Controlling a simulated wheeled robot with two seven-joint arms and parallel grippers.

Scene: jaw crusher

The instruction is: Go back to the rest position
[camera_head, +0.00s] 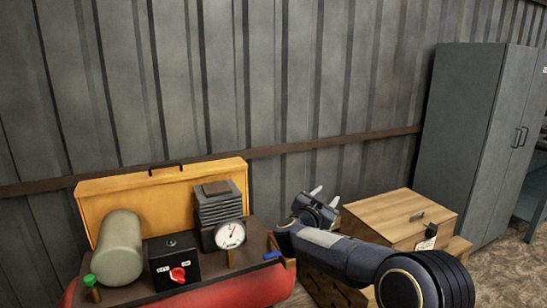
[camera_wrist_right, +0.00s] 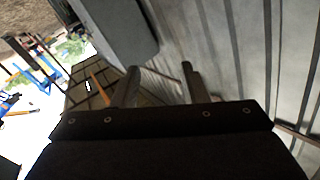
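My right arm reaches in from the lower right of the head view. Its gripper (camera_head: 326,194) is raised in front of the wall, between the red machine and the wooden crate. The two fingers are apart with nothing between them. In the right wrist view the gripper (camera_wrist_right: 160,72) also shows its two fingers well apart and empty. My left arm and gripper are not in view.
A red machine (camera_head: 225,295) with a control box (camera_head: 173,262), gauge (camera_head: 230,235) and yellow panel (camera_head: 160,205) stands left. A wooden crate (camera_head: 400,215) sits behind my forearm. A grey cabinet (camera_head: 470,140) stands right, against the corrugated wall (camera_head: 270,80).

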